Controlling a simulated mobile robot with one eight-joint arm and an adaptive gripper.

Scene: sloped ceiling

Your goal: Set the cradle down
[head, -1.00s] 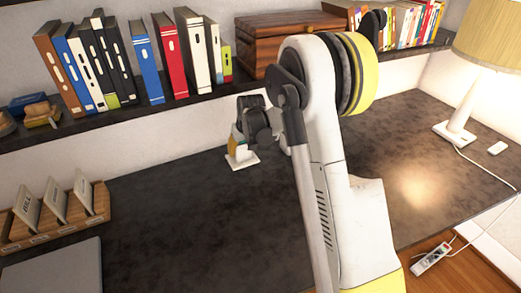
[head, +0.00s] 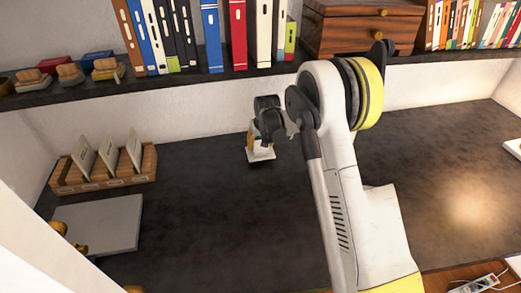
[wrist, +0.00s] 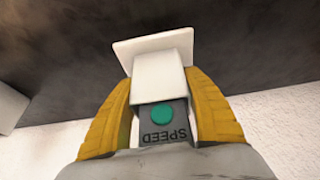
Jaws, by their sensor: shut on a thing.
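The cradle (head: 261,154) is a small white piece with a square base plate, over the dark desk (head: 205,225) near its back. In the wrist view the white cradle (wrist: 157,75) sits between the yellow fingers of my gripper (wrist: 160,100), with its plate at the far end. A dark grey face with a green round mark and the upside-down word SPEED shows there too. My gripper (head: 267,126) is shut on the cradle from above. Whether the plate touches the desk I cannot tell.
A wooden card holder (head: 105,180) and a flat grey slab (head: 100,222) lie at the left. A shelf (head: 150,82) with books and a wooden chest (head: 360,25) runs above the desk's back. The desk is bare around the cradle.

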